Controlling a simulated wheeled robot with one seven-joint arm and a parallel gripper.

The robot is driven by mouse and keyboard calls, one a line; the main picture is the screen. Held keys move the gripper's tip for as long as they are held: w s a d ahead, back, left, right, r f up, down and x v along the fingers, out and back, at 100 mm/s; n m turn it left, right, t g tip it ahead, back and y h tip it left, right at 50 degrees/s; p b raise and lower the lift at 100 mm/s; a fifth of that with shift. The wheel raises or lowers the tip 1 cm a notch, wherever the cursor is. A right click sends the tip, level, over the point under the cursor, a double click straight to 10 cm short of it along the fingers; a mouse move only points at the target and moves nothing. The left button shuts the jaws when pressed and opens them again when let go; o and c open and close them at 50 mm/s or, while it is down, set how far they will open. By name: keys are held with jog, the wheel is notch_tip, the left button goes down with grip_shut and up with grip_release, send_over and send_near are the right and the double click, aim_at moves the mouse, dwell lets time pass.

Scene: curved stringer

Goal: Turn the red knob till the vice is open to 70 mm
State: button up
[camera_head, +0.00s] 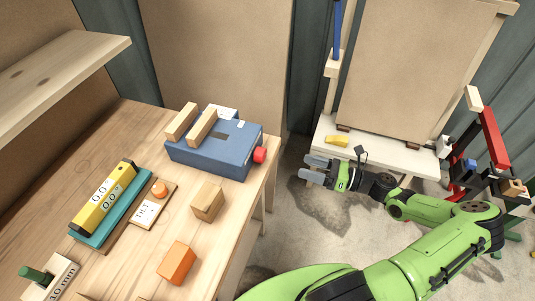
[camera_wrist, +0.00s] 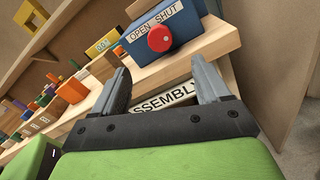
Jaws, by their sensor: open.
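The blue vice (camera_head: 215,148) stands on the wooden table near its right edge. Two wooden jaw blocks lie on its top, side by side with a gap between them. The red knob (camera_head: 260,155) sticks out of its right side. In the wrist view the red knob (camera_wrist: 159,38) sits on the blue face, below a label reading "OPEN SHUT", with a small white mark on it. My gripper (camera_head: 313,170) is open and empty, off the table's edge to the right of the knob and apart from it. Its two fingers (camera_wrist: 165,82) point toward the table in the wrist view.
A wooden block (camera_head: 207,201), an orange block (camera_head: 176,263) and a yellow level (camera_head: 104,197) lie on the table. A wooden shelf (camera_head: 60,75) overhangs the left. A pale bench (camera_head: 375,153) with a yellow object stands behind my gripper.

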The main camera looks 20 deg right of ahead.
aim_at(265, 155)
jog(key=b+x, duration=0.1)
jog(key=x, duration=1.3)
jog(key=shift+w+a+f, duration=0.1)
jog(key=shift+a, duration=0.1)
jog(key=c, duration=1)
jog(key=shift+n, duration=0.3)
